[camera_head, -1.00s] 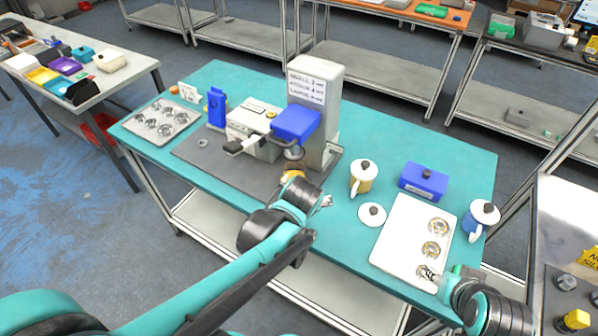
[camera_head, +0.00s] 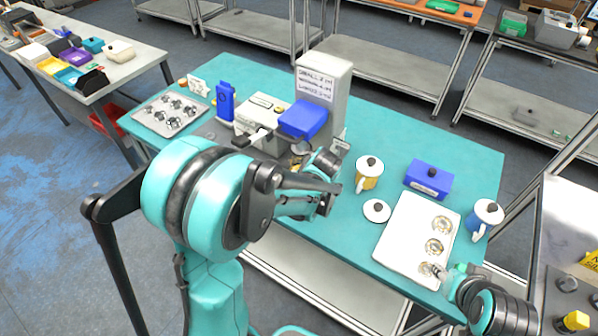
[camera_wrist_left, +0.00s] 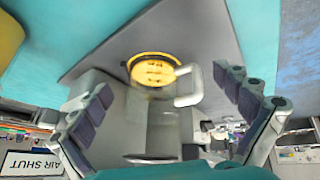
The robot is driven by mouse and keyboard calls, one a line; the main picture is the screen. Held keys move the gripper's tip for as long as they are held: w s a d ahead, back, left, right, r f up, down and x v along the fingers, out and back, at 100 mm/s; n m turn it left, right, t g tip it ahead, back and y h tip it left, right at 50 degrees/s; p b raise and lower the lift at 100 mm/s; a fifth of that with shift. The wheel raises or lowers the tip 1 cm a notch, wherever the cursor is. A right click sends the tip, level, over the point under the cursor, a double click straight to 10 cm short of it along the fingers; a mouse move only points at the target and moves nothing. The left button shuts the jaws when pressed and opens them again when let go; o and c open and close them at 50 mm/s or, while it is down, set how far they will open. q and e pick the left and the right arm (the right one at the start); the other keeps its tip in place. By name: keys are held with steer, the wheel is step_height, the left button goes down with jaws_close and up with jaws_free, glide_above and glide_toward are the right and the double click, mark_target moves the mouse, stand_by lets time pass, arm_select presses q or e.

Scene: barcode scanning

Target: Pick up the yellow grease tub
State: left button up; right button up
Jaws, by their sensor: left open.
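An open container with yellow contents (camera_wrist_left: 155,68) and a pale handle shows in the left wrist view, on the grey mat. It lies between the spread fingers of my open left gripper (camera_wrist_left: 163,80), which appear clear of it. In the head view, my left gripper (camera_head: 325,160) is beside the dispenser, and my arm hides part of that area. A yellow tub (camera_head: 365,181) with a white handle and a black-knobbed lid stands to its right. My right gripper (camera_head: 440,271) is at the white tray's front edge; its jaws are too small to read.
The white-and-blue dispenser (camera_head: 322,78) stands behind the left gripper. A loose lid (camera_head: 376,211), blue box (camera_head: 427,180), white tray (camera_head: 399,245) and blue tub (camera_head: 486,213) stand to the right. A metal tray (camera_head: 167,112) is at the left.

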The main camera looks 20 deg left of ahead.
arm_select(q)
steer(key=w+a, duration=0.1)
steer(key=w, duration=0.1)
steer(key=w+a+f+b, duration=0.1)
steer(key=a, duration=0.1)
steer(key=shift+w+a, duration=0.25)
steer(key=shift+w, duration=0.15)
steer(key=shift+s, duration=0.1)
steer(key=shift+c, duration=0.6)
steer(key=c, duration=1.3)
